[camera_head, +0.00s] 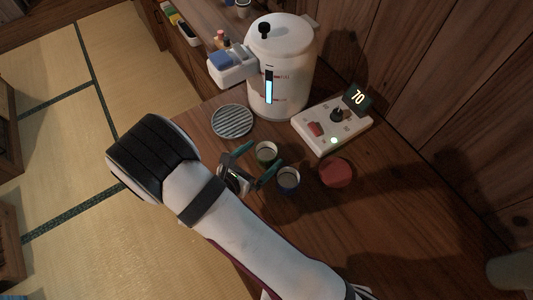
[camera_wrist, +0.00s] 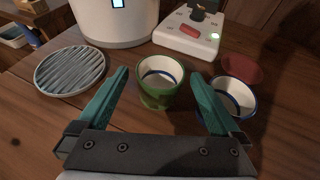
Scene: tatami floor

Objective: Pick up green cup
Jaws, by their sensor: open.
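The green cup (camera_wrist: 158,92) stands upright on the wooden counter, with a white inside. In the head view the green cup (camera_head: 265,155) is partly hidden by my gripper. My gripper (camera_head: 257,163) is open and empty, low over the counter, and comes at the cup from the front. I cannot tell whether the fingertips reach past the cup's near side.
A blue cup (camera_head: 288,180) stands close to the right of the green cup, near my right finger. A red round piece (camera_head: 336,172) lies beyond it. A striped round coaster (camera_head: 232,121), a white dispenser (camera_head: 283,73) and a control box (camera_head: 320,131) stand behind. Bare counter lies in front right.

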